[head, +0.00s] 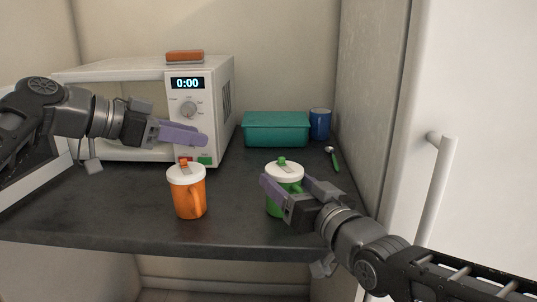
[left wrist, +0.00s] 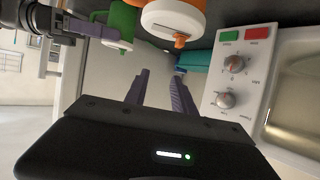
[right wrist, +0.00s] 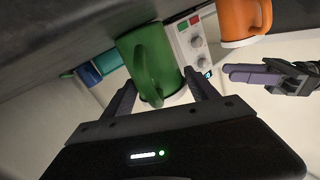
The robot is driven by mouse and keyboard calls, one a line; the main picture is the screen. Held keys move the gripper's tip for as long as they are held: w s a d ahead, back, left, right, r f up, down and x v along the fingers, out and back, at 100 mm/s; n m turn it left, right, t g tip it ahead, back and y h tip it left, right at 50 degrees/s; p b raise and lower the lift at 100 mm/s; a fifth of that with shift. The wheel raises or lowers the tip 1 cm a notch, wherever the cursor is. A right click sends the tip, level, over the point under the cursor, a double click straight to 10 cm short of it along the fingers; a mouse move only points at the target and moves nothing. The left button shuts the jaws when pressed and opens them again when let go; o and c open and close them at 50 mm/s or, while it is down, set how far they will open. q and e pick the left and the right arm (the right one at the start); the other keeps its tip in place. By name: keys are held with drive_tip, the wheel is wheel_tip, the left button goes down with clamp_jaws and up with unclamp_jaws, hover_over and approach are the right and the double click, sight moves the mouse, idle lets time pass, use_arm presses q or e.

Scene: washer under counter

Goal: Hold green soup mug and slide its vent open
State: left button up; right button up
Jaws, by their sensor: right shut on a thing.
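The green soup mug (head: 274,205) stands on the dark counter, with a white lid (head: 285,171) and a green vent tab (head: 282,160) on top. My right gripper (head: 284,190) is shut on this mug, one finger on each side of its body. In the right wrist view the mug (right wrist: 146,55) sits between the fingers (right wrist: 160,95), its handle toward the camera. My left gripper (head: 205,138) is in front of the microwave, up and left of the mug, apart from it. In the left wrist view its fingers (left wrist: 157,85) are spread with nothing between them.
An orange mug (head: 187,195) with a white lid and orange tab stands left of the green mug. A white microwave (head: 202,100) with its door open is behind. A teal box (head: 276,130), a blue mug (head: 320,124) and a green-handled spoon (head: 333,160) lie behind right.

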sight(280, 158)
use_arm(q)
drive_tip(key=s+d+m+g+h, duration=0.1)
drive_tip(key=s+d+m+g, duration=0.1)
drive_tip(key=d, duration=0.1)
drive_tip(key=s+d+m+g+h, duration=0.1)
drive_tip(key=shift+d+r+m+g+h, duration=0.25)
drive_tip(key=shift+d+m+g+h, duration=0.05)
drive_tip(key=shift+d+g, duration=0.1)
drive_tip(key=x, duration=1.2)
drive_tip(key=shift+a, duration=0.1)
